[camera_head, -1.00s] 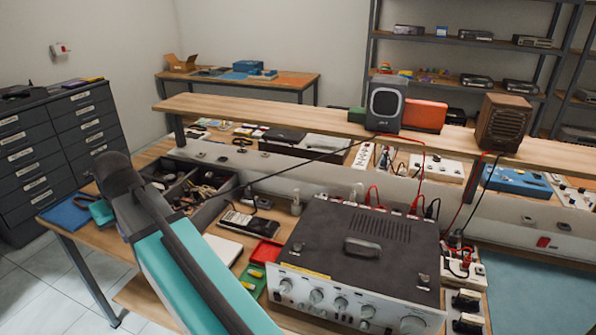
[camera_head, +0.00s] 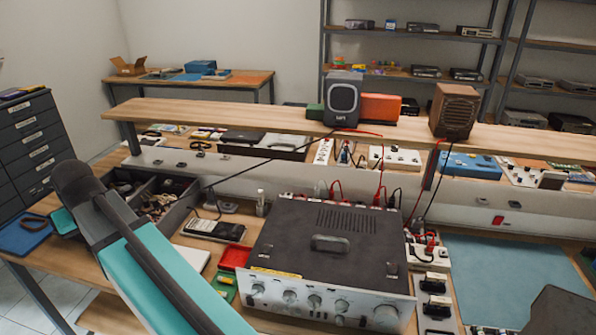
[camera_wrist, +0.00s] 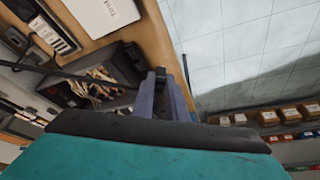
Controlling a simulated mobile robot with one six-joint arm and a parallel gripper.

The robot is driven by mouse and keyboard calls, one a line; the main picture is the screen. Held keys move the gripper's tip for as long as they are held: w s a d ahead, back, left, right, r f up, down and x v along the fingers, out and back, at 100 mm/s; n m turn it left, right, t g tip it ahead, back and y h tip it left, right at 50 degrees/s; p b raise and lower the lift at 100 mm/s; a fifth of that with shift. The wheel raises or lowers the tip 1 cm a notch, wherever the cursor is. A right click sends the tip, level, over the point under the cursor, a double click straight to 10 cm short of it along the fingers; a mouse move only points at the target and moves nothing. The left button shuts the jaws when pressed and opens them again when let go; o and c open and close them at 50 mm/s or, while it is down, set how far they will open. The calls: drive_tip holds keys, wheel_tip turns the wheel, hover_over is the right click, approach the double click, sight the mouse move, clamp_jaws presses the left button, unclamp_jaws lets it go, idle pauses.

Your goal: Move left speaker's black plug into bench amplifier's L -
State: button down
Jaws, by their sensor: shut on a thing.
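The left speaker (camera_head: 342,101) is grey and stands on the raised shelf. Its black cable (camera_head: 270,158) runs down left toward my arm. The bench amplifier (camera_head: 331,250) sits on the bench with its knobs facing me. Red and black plugs stand along its rear edge; its terminals and their labels are hidden or too small to read. In the wrist view my gripper (camera_wrist: 163,88) is shut on a small dark piece, the black plug (camera_wrist: 160,74), and a dark cable leads in from the left. In the head view my arm hides the gripper.
A parts tray (camera_head: 165,195), a multimeter (camera_head: 213,230) and a small red tray (camera_head: 235,257) lie left of the amplifier. A power strip (camera_head: 432,280) lies right of it. A brown speaker (camera_head: 455,111) stands on the shelf. A blue mat (camera_head: 510,270) is mostly clear.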

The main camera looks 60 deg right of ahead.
drive_tip(key=s+d+m+g+h+p, duration=0.15)
drive_tip(key=s+d+m, duration=0.3)
drive_tip(key=d, duration=0.85)
drive_tip(key=s+d+m+g+h+p, duration=0.15)
drive_tip(key=s+d+m, duration=0.35)
drive_tip(key=d, duration=0.8)
drive_tip(key=s+d+m+g+h+p, duration=0.15)
drive_tip(key=s+d+m, duration=0.35)
drive_tip(key=d, duration=0.8)
drive_tip(key=s+d+r+m+g+y+p, duration=0.1)
drive_tip(key=s+d+m+g+p, duration=0.1)
drive_tip(key=s+d+m, duration=0.5)
drive_tip(key=s+d+r+m+g+y+p, duration=0.1)
drive_tip(key=s+d+m, duration=0.7)
drive_tip(key=s+d, duration=0.8)
drive_tip(key=s+g+y+p, duration=0.1)
drive_tip(key=s, duration=0.5)
drive_tip(key=shift+s+d, duration=0.15)
drive_tip(key=shift+s, duration=0.2)
drive_tip(key=shift+f+m+y, duration=0.15)
drive_tip(key=shift+m+y, duration=0.1)
drive_tip(key=shift+f+b, duration=0.9)
drive_tip(key=shift+f, duration=1.4)
drive_tip(key=shift+f+b, duration=0.55)
drive_tip(key=shift+f, duration=0.3)
